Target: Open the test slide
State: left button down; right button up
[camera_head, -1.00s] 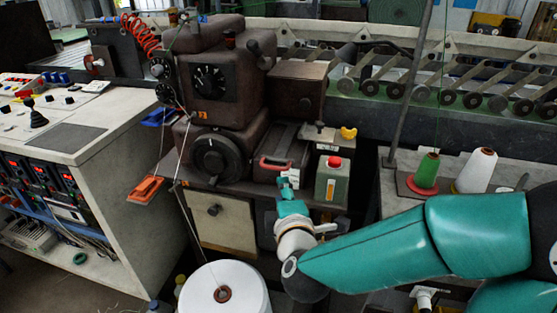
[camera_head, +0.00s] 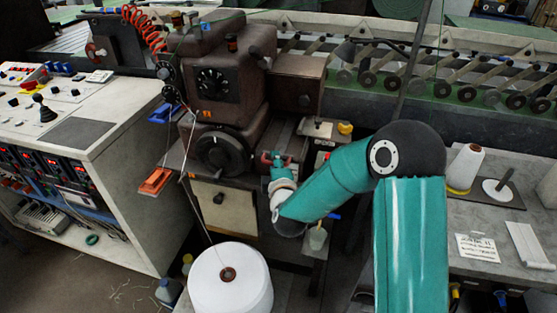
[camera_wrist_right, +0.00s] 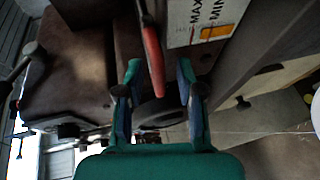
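The test slide (camera_head: 285,140) appears to be the dark unit with a red handle on the brown machine; my right gripper covers most of its front in the head view. In the right wrist view the red handle (camera_wrist_right: 153,62) runs lengthwise between the two fingers. My right gripper (camera_head: 276,160) is at the slide's front end. In the wrist view the fingers of this gripper (camera_wrist_right: 158,76) stand apart on either side of the handle, with a visible gap at the right finger. Whether the left finger touches it I cannot tell. My left gripper is not in view.
A dial wheel (camera_head: 220,154) is left of the slide. A white spool (camera_head: 230,285) stands in front, below. A bench with a thread cone (camera_head: 466,167) lies to the right.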

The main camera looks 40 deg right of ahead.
jog(key=shift+w+d+f, duration=0.1)
jog(key=shift+w, duration=0.1)
grip_shut()
